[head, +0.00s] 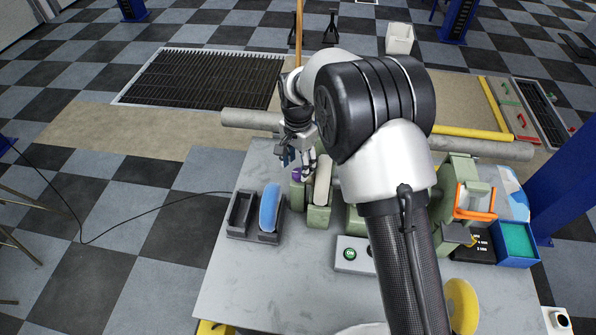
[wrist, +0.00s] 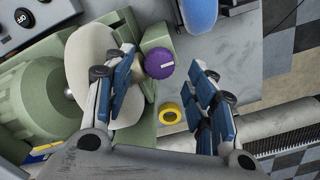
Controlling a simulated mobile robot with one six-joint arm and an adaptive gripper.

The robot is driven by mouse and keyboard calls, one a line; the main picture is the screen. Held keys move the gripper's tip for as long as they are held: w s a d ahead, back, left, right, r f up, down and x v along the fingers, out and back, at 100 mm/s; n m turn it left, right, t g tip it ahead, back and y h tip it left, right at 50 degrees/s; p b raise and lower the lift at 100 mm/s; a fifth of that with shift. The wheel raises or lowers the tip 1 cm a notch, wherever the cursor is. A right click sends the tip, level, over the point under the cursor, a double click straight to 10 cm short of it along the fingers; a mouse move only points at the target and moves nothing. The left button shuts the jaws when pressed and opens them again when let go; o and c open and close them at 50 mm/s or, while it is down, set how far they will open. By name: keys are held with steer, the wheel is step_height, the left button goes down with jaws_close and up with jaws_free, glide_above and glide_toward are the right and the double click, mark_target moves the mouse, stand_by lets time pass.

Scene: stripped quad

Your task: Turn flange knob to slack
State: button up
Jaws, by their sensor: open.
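A round purple knob (wrist: 159,63) sits beside a pale buffing wheel on a green machine, at upper centre in the wrist view. Some white marking shows beside it, too small to read. My gripper (wrist: 163,62) is open and empty. Its blue-padded fingers stand to the left and right of the knob in the wrist view, with a clear gap on the right. I cannot tell how far above the knob the fingertips are.
The pale wheel (wrist: 88,70) lies close to the left finger. A yellow ring (wrist: 170,114) is below the knob. A blue block (head: 270,208) in a dark tray, a green button box (head: 350,254) and a blue bin (head: 517,240) stand on the grey table (head: 262,295).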

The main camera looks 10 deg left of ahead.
mark_target(298, 173)
steer(key=shift+f, duration=1.55)
steer(key=c, duration=1.1)
steer(key=shift+o, duration=0.2)
